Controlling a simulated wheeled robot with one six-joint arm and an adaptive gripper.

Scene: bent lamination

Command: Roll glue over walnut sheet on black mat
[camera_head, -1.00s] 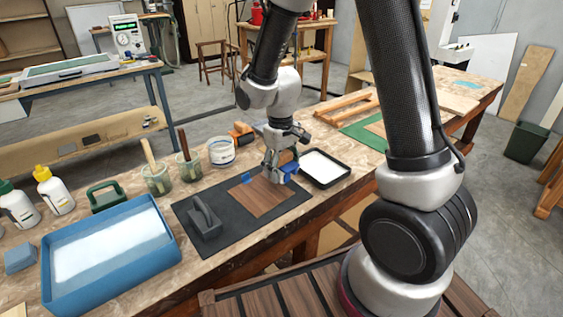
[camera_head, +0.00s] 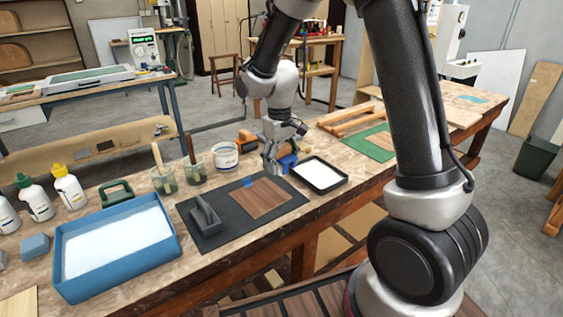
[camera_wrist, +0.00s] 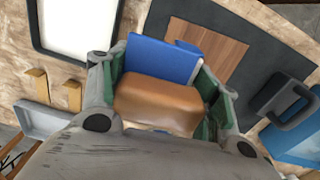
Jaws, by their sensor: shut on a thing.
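In the wrist view the sheet (camera_wrist: 208,48) is partly hidden by the held tool. My gripper (camera_head: 274,168) is shut on a roller-like tool with a blue part (camera_head: 289,162) and an orange-brown block (camera_wrist: 158,102) between the fingers. It is at the sheet's far edge, beside the tray; whether the tool touches anything cannot be told. No glue film shows clearly on the sheet. A black-rimmed tray (camera_head: 342,183) holds white material.
A grey handled block (camera_head: 205,218) stands on the mat's left part. A blue bin of white material (camera_head: 172,250), brush jars (camera_head: 163,182), a white tub (camera_head: 225,156) and glue bottles (camera_head: 68,188) line the left and back. A green mat (camera_head: 370,142) lies farther right.

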